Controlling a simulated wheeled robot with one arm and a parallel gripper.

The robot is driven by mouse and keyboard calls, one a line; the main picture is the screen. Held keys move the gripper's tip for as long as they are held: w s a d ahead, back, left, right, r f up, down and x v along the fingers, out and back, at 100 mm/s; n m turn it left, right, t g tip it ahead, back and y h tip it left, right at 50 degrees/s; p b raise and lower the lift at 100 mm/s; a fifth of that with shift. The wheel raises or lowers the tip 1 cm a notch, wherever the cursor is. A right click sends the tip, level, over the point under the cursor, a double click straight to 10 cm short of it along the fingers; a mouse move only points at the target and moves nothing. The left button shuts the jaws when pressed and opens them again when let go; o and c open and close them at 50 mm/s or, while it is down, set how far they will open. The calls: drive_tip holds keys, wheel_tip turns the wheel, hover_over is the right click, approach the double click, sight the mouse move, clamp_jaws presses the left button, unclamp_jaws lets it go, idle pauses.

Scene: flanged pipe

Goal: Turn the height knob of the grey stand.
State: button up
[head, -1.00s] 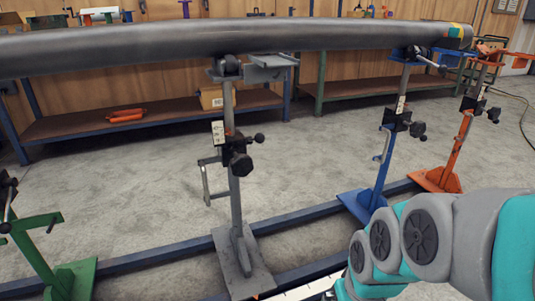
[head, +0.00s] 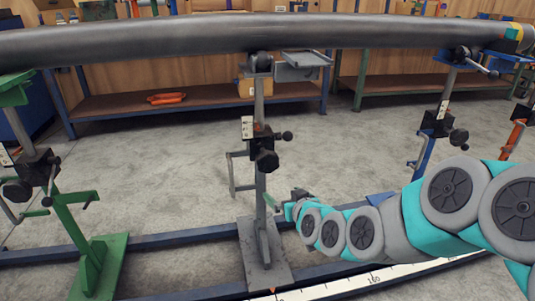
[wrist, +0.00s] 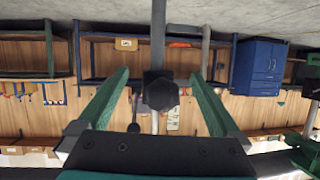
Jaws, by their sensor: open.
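The grey stand (head: 262,185) stands upright near the middle of the head view, under the long pipe (head: 180,36). Its black height knob (head: 267,161) sits on the dark clamp block, below a small ball-ended lever (head: 287,135). My gripper (head: 278,200) is low and to the right of the post, below the knob. In the upside-down wrist view, the knob (wrist: 161,92) faces me between the two green fingers of my gripper (wrist: 159,76). The fingers are open, with a gap on both sides of the knob. I cannot tell how far off the knob is.
A green stand (head: 75,235) is at left and a blue stand (head: 428,140) at right, with an orange stand (head: 515,135) beyond. Blue floor rails (head: 180,240) run along the stand bases. Workbenches (head: 190,102) line the back wall. The floor between is clear.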

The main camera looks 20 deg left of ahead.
sight(265, 157)
drive_tip(key=w+a+r+t, duration=0.2)
drive_tip(key=a, duration=0.1)
drive_tip(key=w+a+r+t+y, duration=0.1)
drive_tip(key=shift+a+m+p, duration=0.25)
drive_tip(key=shift+m+p, duration=0.05)
drive_tip(key=shift+p, duration=0.1)
drive_tip(key=shift+w+a+r+m+t, duration=0.3)
drive_tip(key=shift+w+r+t, duration=0.1)
drive_tip(key=shift+t, duration=0.4)
drive_tip(key=shift+p+x, duration=0.3)
drive_tip(key=shift+x, duration=3.55)
drive_tip(key=shift+c, duration=0.4)
drive_tip(key=c, duration=1)
